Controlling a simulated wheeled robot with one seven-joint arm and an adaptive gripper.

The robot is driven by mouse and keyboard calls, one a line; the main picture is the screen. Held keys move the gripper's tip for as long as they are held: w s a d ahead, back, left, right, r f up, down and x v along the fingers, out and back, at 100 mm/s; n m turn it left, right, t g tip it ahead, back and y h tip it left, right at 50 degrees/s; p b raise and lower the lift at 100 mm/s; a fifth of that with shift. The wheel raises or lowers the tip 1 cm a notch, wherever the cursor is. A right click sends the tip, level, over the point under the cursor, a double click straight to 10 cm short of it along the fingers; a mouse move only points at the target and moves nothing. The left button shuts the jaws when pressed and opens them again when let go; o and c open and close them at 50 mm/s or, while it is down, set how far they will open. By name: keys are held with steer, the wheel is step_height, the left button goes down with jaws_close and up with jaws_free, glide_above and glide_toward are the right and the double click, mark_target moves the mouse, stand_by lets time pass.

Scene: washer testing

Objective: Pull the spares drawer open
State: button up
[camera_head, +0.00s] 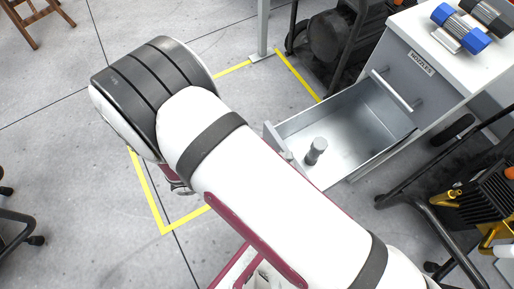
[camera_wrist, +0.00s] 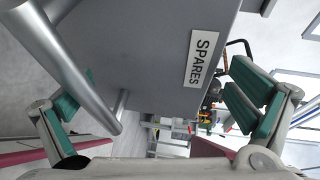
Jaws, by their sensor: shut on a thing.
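The spares drawer (camera_head: 345,110) stands well open from the white cabinet (camera_head: 455,70) in the head view. Its inside is bare metal, with a grey cylindrical piece (camera_head: 316,150) standing in it. My arm covers part of its front. In the wrist view the drawer's grey front (camera_wrist: 150,60) fills the upper middle, with a SPARES label (camera_wrist: 203,58). Its round bar handle (camera_wrist: 78,75) is at the left. My gripper (camera_wrist: 160,100), with teal finger pads on both sides, is shut on the handle; the exact contact is unclear. The head view hides my fingers behind the arm.
A closed drawer labelled NOZZLES (camera_head: 421,63) is above the open one. Blue-ended parts (camera_head: 460,28) sit on the cabinet top. A cart with yellow and black items (camera_head: 480,205) is at the right.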

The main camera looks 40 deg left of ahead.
steer(key=shift+w+a+r, duration=0.1)
steer(key=shift+a+r, duration=0.1)
steer(key=shift+r, duration=0.15)
